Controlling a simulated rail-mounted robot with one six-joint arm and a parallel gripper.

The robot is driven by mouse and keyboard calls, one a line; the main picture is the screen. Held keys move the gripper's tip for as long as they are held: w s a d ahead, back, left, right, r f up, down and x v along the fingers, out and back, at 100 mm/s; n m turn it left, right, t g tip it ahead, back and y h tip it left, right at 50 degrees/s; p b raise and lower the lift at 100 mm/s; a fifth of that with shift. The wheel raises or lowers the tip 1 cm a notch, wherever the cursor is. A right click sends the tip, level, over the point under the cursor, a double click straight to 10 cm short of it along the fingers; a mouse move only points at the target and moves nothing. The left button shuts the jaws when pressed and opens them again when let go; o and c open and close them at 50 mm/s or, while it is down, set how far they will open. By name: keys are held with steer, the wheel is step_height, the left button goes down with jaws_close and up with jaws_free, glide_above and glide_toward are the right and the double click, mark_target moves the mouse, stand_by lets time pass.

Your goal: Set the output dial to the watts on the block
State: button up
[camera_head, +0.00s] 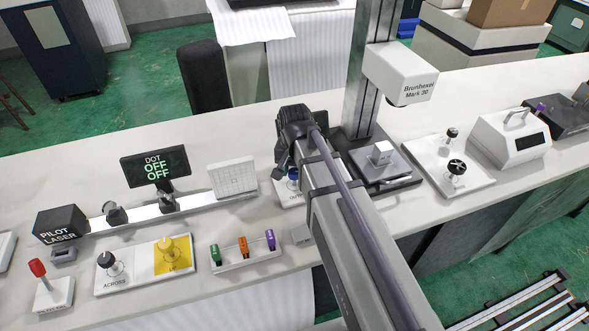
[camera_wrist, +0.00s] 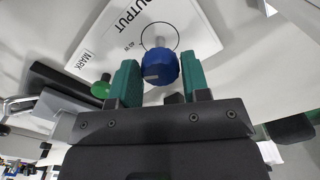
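The output dial is a blue knob (camera_wrist: 160,67) on a white panel marked OUTPUT (camera_wrist: 128,25), with a pale mark on the knob's near side. Small print by it looks like "40 W", hard to read. In the head view my gripper (camera_head: 289,158) is over the panel, and the blue knob (camera_head: 293,174) shows partly. A pale block (camera_head: 381,151) sits on the stage under the Brunhexel Mark 30 head (camera_head: 400,73); no writing on it is readable.
A green button (camera_wrist: 101,88) stands beside the MARK label. A panel with two knobs (camera_head: 450,170) lies right.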

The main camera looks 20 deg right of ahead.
mark_target(295, 172)
steer(key=o, duration=0.3)
steer(key=shift+o, duration=0.2)
step_height(295, 172, up, 11)
steer(key=p, duration=1)
steer(key=shift+p, duration=0.4)
steer(key=shift+f, duration=0.1)
steer(key=s+n, duration=0.5)
steer(key=s, duration=0.4)
steer(key=shift+s+n, duration=0.4)
